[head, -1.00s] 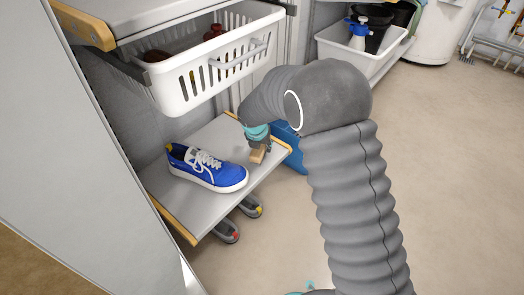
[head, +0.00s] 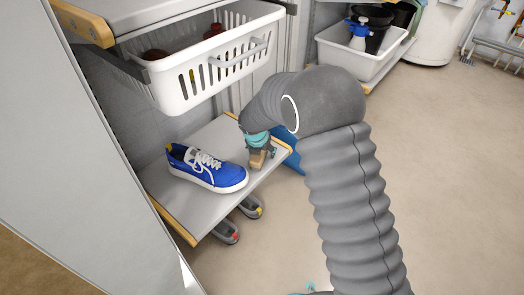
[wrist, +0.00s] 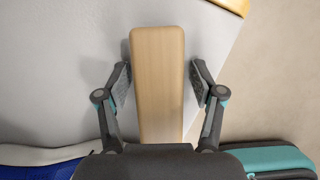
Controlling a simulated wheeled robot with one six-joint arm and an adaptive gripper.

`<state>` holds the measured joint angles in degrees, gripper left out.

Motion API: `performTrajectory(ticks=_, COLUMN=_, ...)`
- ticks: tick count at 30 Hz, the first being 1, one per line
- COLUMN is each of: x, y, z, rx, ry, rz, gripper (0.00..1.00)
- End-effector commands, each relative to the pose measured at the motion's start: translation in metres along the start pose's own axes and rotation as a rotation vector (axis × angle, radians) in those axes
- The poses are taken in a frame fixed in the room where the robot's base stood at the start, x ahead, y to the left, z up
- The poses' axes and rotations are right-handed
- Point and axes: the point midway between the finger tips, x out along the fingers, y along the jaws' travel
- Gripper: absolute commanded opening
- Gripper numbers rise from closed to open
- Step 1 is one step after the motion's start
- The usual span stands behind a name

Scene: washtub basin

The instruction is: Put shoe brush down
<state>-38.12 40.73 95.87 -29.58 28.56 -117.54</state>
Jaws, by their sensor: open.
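The shoe brush (wrist: 158,80) shows in the wrist view as a long pale wooden block between my fingers, its near end hidden by my gripper's body. In the head view the brush (head: 256,160) is at the right part of the grey shelf (head: 205,200), to the right of a blue shoe. My gripper (wrist: 161,85) is open, with a finger on each side of the brush and a visible gap at both sides. In the head view my gripper (head: 262,150) is above the shelf, partly covered by my arm. Bristles are not visible.
The blue shoe (head: 205,170) with white laces stands on the shelf left of the brush. A white basket (head: 210,65) hangs above. Dark shoes with red (head: 225,232) and yellow (head: 250,208) marks are under the shelf. A blue object (head: 288,160) is behind my arm.

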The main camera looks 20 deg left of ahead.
Motion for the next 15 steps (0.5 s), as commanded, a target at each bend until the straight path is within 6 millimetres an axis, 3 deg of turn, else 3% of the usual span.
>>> performTrajectory(ticks=6, x=-0.007, y=0.0, z=0.002, rx=0.0, ry=0.0, rz=0.0, gripper=0.67)
performTrajectory(ticks=15, x=-0.054, y=0.0, z=0.003, rx=0.0, ry=-0.001, rz=0.0, gripper=0.67)
